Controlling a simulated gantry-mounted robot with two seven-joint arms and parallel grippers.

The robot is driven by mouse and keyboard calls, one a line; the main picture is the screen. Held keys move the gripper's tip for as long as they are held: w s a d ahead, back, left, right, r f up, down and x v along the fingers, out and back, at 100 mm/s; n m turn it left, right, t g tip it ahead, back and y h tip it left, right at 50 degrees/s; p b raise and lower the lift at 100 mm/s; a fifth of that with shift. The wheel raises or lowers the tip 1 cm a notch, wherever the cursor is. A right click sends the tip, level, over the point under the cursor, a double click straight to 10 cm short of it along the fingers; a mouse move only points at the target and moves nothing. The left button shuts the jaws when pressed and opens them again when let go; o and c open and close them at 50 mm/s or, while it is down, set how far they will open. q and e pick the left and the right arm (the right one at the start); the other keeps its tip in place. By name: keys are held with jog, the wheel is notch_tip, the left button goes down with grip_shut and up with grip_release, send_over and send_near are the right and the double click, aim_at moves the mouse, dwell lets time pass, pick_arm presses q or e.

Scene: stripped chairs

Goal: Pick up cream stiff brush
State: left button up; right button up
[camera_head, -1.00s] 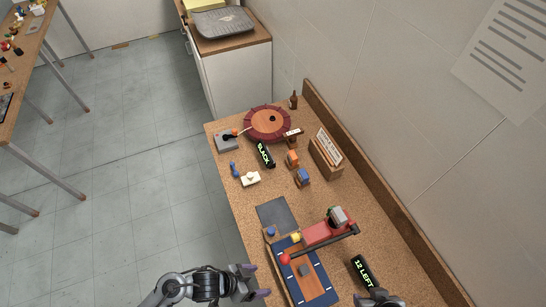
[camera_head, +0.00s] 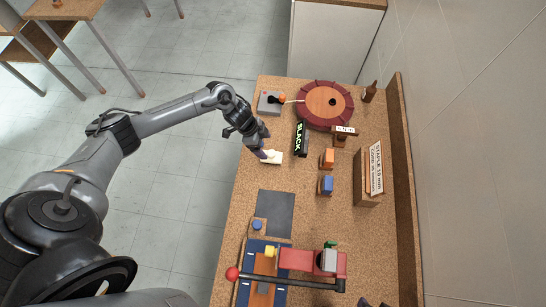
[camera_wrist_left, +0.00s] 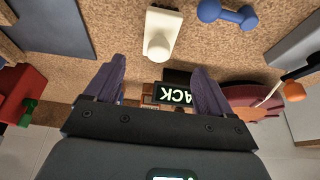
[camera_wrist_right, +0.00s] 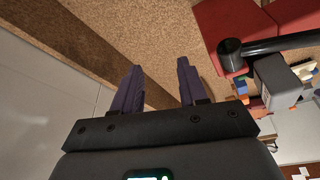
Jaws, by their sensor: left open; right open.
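The cream stiff brush (camera_head: 276,157) lies on the cork bench top near its left edge. In the left wrist view the brush (camera_wrist_left: 160,33) is a cream block with a round knob, just beyond the fingertips.
A black label block (camera_head: 301,138) stands right of the brush. A blue dumbbell-shaped piece (camera_wrist_left: 228,13) lies beside it. A round turntable (camera_head: 326,101) and grey switch box (camera_head: 270,102) are behind. A red-armed device (camera_head: 300,260) is nearer.

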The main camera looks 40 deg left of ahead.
aim_at(273, 153)
pick_arm(q)
jog(key=shift+x, duration=4.6)
jog(key=shift+c, duration=0.2)
jog(key=shift+r, duration=0.1)
jog(key=c, duration=1.1)
jog(key=shift+c, duration=0.2)
jog(key=shift+r, duration=0.15)
jog(key=shift+d+r, duration=0.1)
jog(key=shift+r, duration=0.5)
notch_tip(273, 153, up, 3)
jog(key=shift+f, duration=0.15)
jog(key=s+d+r+p, duration=0.1)
jog(key=s+d+r, duration=0.4)
jog(key=d, duration=0.5)
jog(key=shift+s+d+r, duration=0.15)
jog(key=shift+s+r, duration=0.2)
jog(key=shift+r, duration=0.55)
